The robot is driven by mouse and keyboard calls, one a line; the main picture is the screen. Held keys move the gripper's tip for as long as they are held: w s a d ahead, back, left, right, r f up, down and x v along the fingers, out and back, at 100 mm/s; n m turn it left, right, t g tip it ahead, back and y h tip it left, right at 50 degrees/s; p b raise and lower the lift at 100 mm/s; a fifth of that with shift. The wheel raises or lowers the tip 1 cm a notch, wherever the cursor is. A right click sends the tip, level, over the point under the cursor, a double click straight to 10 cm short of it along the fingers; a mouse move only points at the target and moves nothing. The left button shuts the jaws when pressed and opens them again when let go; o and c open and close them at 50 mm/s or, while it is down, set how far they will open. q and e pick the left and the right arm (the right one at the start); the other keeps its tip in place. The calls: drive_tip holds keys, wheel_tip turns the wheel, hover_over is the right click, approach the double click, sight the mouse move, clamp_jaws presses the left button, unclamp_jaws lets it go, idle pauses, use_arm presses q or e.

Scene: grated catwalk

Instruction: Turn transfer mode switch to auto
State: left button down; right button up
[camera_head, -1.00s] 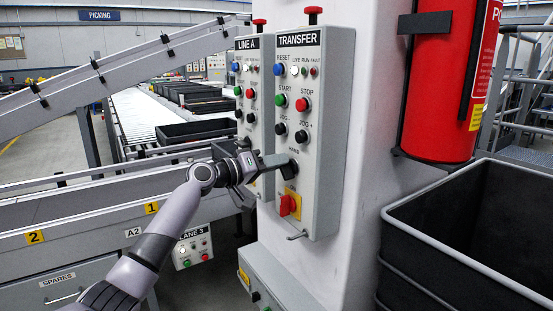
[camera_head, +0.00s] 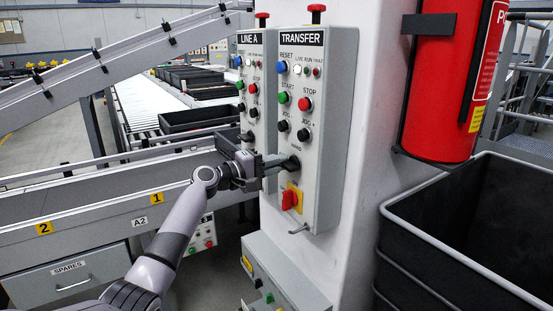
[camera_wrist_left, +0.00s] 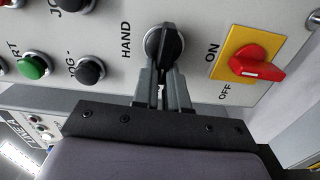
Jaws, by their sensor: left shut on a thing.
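The TRANSFER panel (camera_head: 328,150) is a grey box on a white column. Its mode switch is a black rotary knob (camera_wrist_left: 164,42) below the jog buttons, with the word HAND beside it; the knob also shows in the head view (camera_head: 292,163). My left gripper (camera_wrist_left: 162,78) is shut on the knob, its two grey fingers meeting the knob's lever. The fingers and wrist hide part of the knob's surroundings, and no AUTO label is readable. My right gripper is in neither view.
A red ON/OFF switch (camera_wrist_left: 258,62) on a yellow plate sits close beside the knob. The LINE A panel (camera_head: 257,95) stands just left. A fire extinguisher (camera_head: 443,90) and a dark bin (camera_head: 480,225) are on the right. A conveyor rail (camera_head: 110,205) runs behind my arm.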

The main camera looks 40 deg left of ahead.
use_arm(q)
drive_tip(key=shift+r+n, duration=0.1)
drive_tip(key=shift+n, duration=0.3)
drive_tip(key=c, duration=1.2)
unclamp_jaws()
drive_tip(key=shift+w, duration=0.1)
drive_tip(key=shift+o, duration=0.2)
drive_tip(key=b+v, duration=0.1)
drive_tip(key=v, duration=0.6)
